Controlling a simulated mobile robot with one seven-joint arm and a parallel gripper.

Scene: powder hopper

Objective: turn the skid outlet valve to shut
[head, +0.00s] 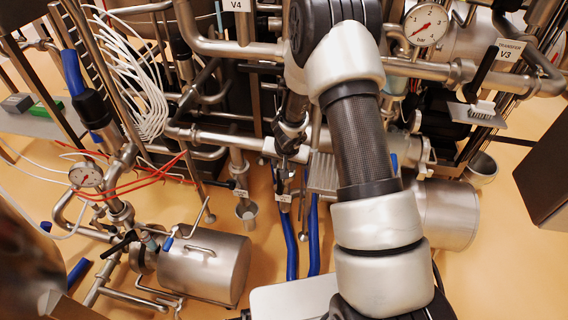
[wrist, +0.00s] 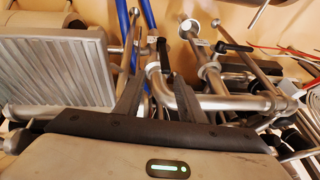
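My gripper (wrist: 151,55) points down into the pipework. Its two dark fingers stand apart, with a bent steel pipe (wrist: 185,100) and a small white tag (wrist: 152,39) showing behind the gap. In the head view the gripper (head: 285,168) is small and partly lost among pipes, above a small tagged fitting (head: 283,198). A second tagged fitting (head: 240,193) stands just left of it. In the wrist view a black lever (wrist: 234,46) lies to the right of the fingers, apart from them. The small tags are unreadable, so I cannot tell which is the skid outlet valve.
Blue hoses (head: 290,245) run beside the gripper. A ribbed metal box (wrist: 55,75) stands left in the wrist view. Valves tagged V4 (head: 236,5) and TRANSFER V3 (head: 508,50) are higher up. A steel cylinder (head: 205,268) lies lower left. Open floor (head: 505,260) shows at right.

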